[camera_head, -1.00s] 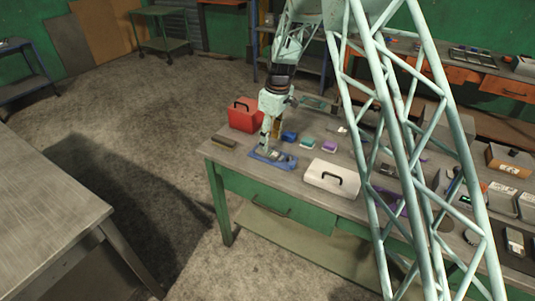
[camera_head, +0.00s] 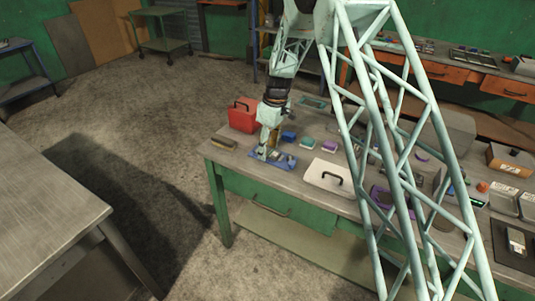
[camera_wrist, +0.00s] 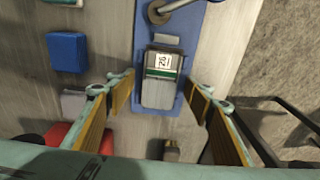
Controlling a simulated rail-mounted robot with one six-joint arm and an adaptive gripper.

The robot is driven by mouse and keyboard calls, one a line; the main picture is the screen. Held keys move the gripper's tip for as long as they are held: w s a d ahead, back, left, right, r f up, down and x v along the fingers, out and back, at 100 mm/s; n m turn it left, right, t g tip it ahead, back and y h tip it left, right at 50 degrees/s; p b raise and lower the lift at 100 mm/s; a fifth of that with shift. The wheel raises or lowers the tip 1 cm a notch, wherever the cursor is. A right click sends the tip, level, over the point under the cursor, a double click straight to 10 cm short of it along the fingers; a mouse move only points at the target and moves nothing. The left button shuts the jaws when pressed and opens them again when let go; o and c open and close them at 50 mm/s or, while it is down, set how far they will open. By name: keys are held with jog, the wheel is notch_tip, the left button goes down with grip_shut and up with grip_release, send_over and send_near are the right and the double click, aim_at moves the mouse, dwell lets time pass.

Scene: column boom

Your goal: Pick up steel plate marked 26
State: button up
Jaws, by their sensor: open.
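The steel plate (camera_wrist: 158,93) is a grey block with a green band and a white label. The label looks like 26, seen turned, though it is small. It lies on a blue tray (camera_wrist: 143,25), which also shows on the green workbench in the head view (camera_head: 289,165). My gripper (camera_wrist: 161,88) is open. Its two yellow-padded fingers stand on either side of the plate, with a gap on both sides. In the head view my gripper (camera_head: 264,154) is over the left end of the tray. Its height above the plate is hard to tell.
A round metal part (camera_wrist: 160,12) lies further along the tray. A blue box (camera_wrist: 68,52) stands beside the tray. A red toolbox (camera_head: 243,115), a brush (camera_head: 223,142) and a white case (camera_head: 328,176) surround it on the bench (camera_head: 262,185).

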aim_at(268, 151)
dwell(0.4)
jog(key=c, duration=1.3)
jog(key=shift+r, duration=0.1)
notch_tip(268, 151, up, 10)
jog(key=p, duration=0.1)
dwell(0.5)
